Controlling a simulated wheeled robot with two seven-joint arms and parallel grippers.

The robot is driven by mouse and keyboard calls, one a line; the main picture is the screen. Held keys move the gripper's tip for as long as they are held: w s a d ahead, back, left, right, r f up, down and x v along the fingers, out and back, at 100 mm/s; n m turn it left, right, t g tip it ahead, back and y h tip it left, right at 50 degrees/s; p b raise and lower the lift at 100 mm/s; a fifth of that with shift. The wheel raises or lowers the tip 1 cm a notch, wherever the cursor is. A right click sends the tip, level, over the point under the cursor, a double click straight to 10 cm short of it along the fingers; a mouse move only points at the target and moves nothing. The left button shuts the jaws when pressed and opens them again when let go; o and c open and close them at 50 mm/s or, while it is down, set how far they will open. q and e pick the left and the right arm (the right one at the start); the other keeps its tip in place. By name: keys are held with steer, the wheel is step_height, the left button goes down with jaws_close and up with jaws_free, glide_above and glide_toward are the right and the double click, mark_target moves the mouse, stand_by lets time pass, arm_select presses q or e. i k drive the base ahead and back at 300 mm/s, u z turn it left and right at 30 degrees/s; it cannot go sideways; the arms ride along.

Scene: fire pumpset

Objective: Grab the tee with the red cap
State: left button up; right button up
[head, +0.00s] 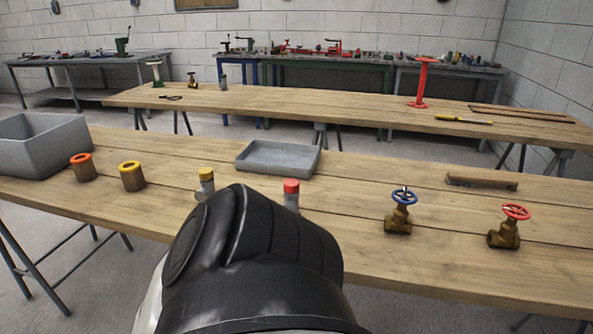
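The tee with the red cap (291,188) stands upright on the near wooden table, around the middle. Its body is grey, and its lower part is hidden behind a large black link of one of my arms. A similar grey fitting with a yellow cap (206,176) stands to its left, also partly covered low down by that link. Neither of my grippers shows, so I cannot see where they are relative to the tee.
The near table (440,260) also bears a grey tray (279,170), a grey bin (42,158), two brown cylinders with orange (82,170) and yellow (132,178) rims, a blue-wheel valve (400,212), a red-wheel valve (508,228) and a brown bar (482,181). Its right front is clear.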

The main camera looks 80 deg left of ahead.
mark_target(292, 200)
steer(key=u, duration=2.75)
